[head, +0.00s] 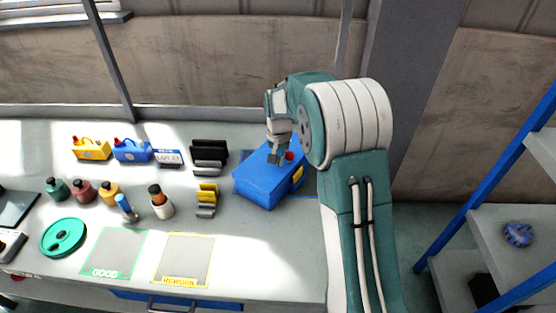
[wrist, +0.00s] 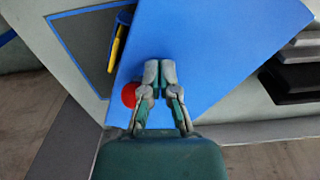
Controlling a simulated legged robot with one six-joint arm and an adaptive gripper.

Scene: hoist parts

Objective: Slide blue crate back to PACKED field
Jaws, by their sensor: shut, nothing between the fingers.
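The blue crate (head: 262,184) stands on the bench in the head view, left of my arm, set at an angle. A yellow part shows at its right side. It fills much of the wrist view (wrist: 205,50). My gripper (head: 276,158) is shut and empty, over the far part of the crate; it also shows in the wrist view (wrist: 160,72). I cannot tell whether the fingertips touch the crate. A blue-outlined grey field (wrist: 82,50) lies beside the crate in the wrist view, partly covered by it. No PACKED label is readable.
A red round thing (wrist: 129,95) is close beside my fingers. Black and grey holders (head: 208,155) and a yellow-grey one (head: 207,200) stand left of the crate. GOOD (head: 112,254) and REWORK (head: 184,260) fields lie empty in front. A blue-framed shelf (head: 500,225) stands at right.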

